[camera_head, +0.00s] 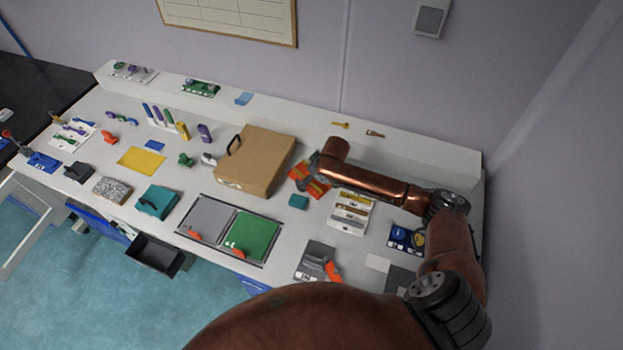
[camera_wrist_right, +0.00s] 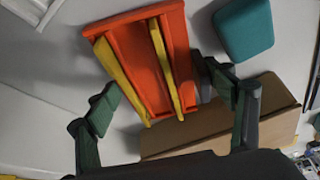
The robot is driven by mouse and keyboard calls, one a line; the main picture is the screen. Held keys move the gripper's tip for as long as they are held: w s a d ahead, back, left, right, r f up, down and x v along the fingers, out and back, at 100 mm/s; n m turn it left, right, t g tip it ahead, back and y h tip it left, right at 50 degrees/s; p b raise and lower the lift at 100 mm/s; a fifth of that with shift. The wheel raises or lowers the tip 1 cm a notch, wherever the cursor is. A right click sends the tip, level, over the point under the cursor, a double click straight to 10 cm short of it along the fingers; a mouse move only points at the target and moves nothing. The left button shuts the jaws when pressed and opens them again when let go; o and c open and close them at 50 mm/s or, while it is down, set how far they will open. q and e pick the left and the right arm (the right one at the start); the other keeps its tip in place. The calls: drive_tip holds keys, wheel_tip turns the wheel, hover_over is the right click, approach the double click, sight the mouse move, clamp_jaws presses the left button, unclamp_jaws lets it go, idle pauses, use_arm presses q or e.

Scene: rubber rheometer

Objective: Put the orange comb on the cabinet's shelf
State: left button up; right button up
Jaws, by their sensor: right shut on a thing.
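An orange piece with two long yellow bars (camera_wrist_right: 147,58) lies between the fingers of my right gripper (camera_wrist_right: 155,88) in the right wrist view. The gripper is shut on it. I see no clear comb teeth on it, so I cannot tell whether it is the orange comb. In the head view the piece (camera_head: 308,181) shows at the end of my right arm, right of the brown case; the gripper is mostly hidden there by my arm. I cannot make out the cabinet's shelf for certain. My left gripper is not in view.
The brown case (camera_head: 257,160) with a black handle stands close by, with a teal block (camera_head: 298,202) at the right. A grey and green tray (camera_head: 217,256) lies in front. Small tools and blocks crowd the left bench. A dark open drawer (camera_head: 157,256) juts out below its front edge.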

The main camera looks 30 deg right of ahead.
drive_tip(key=o, duration=1.3)
drive_tip(key=shift+f, duration=0.1)
